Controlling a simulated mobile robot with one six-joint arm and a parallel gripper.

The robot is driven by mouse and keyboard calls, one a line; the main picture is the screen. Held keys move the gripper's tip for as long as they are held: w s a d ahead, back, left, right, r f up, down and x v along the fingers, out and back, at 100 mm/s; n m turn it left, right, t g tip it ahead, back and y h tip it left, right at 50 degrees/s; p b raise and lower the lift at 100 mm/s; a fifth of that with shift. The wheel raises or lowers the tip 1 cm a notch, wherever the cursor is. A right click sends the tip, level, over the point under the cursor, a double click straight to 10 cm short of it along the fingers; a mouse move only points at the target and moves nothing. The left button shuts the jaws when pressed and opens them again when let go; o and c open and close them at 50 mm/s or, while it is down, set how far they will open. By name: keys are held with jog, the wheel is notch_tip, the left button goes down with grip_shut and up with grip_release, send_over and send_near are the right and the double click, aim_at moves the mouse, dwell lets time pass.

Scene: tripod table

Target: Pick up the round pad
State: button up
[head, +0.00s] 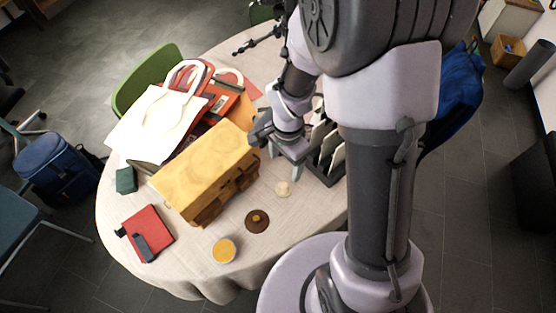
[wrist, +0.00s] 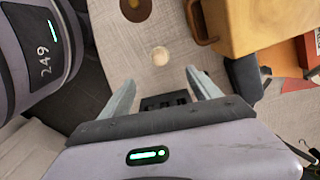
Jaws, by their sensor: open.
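A small cream round pad (head: 283,188) lies flat on the tablecloth, to the right of the yellow wooden box. In the wrist view the same pad (wrist: 160,56) shows just beyond the fingertips, roughly centred between them. My gripper (head: 284,163) is open and points down over the table, close to the pad. In the wrist view the gripper (wrist: 161,78) has nothing between its two fingers. I cannot tell its exact height above the cloth.
A brown disc (head: 257,221) and a yellow round item (head: 223,250) lie nearer the front. The yellow box (head: 205,170) is close on the left. A dark rack (head: 327,150) stands right of the gripper. A red notebook (head: 148,232) lies far left.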

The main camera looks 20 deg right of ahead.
aim_at(284, 185)
notch_tip(284, 185, down, 10)
jog(key=b, duration=0.3)
jog(key=shift+w+r, duration=0.15)
jog(key=shift+r, duration=0.1)
notch_tip(284, 185, down, 5)
jog(key=b, duration=0.3)
jog(key=shift+f, duration=0.1)
jog(key=c, duration=1.4)
